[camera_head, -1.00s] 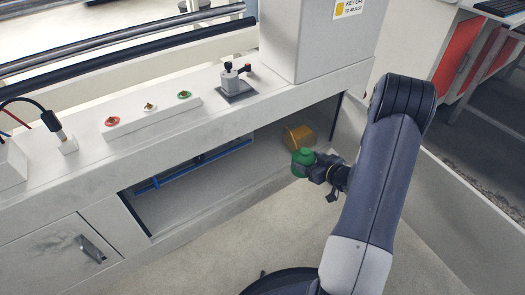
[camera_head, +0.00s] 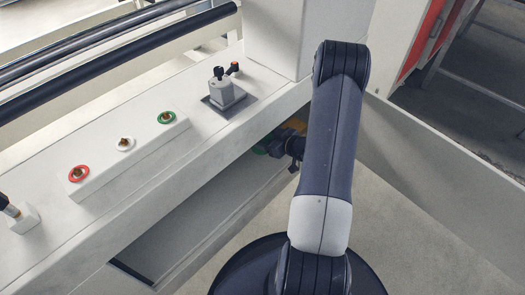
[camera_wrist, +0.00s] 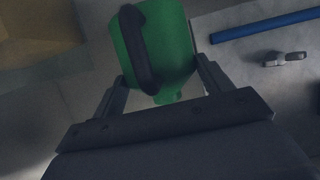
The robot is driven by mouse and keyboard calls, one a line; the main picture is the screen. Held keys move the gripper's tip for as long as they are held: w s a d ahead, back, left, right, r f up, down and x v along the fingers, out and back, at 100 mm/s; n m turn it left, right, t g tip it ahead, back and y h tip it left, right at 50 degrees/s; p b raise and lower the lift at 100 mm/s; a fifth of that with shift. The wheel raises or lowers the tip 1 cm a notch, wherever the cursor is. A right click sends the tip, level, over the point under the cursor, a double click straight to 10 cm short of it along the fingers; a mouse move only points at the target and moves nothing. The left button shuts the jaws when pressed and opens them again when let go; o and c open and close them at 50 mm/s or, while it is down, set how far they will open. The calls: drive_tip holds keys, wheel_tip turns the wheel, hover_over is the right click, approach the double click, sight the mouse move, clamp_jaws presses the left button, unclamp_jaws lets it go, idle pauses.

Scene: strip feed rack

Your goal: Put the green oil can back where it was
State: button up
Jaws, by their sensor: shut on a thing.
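The green oil can (camera_wrist: 176,50) is held between the two fingers of my gripper (camera_wrist: 165,88) in the wrist view. It has a dark curved handle on its side. In the head view my gripper (camera_head: 272,143) reaches into the open compartment under the machine's top ledge. Only a bit of the green can (camera_head: 260,149) shows there, with the ledge hiding most of it. Whether the can touches the compartment floor cannot be told.
A yellow-orange object (camera_head: 299,126) sits beside my gripper in the compartment; a tan shape (camera_wrist: 38,30) shows in the wrist view. A blue bar (camera_wrist: 265,25) and a small grey part (camera_wrist: 285,59) lie at right. The ledge edge (camera_head: 205,164) overhangs closely.

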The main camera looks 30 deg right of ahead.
drive_tip(key=shift+f+b, duration=1)
drive_tip(key=shift+f, duration=1.9)
drive_tip(key=shift+f, duration=0.2)
drive_tip(key=o, duration=1.3)
drive_tip(key=shift+r, duration=0.1)
drive_tip(key=shift+r, duration=0.25)
drive_tip(key=p+v, duration=0.3)
drive_tip(key=v, duration=0.9)
drive_tip(key=shift+f+p, duration=0.2)
drive_tip(key=shift+p, duration=0.15)
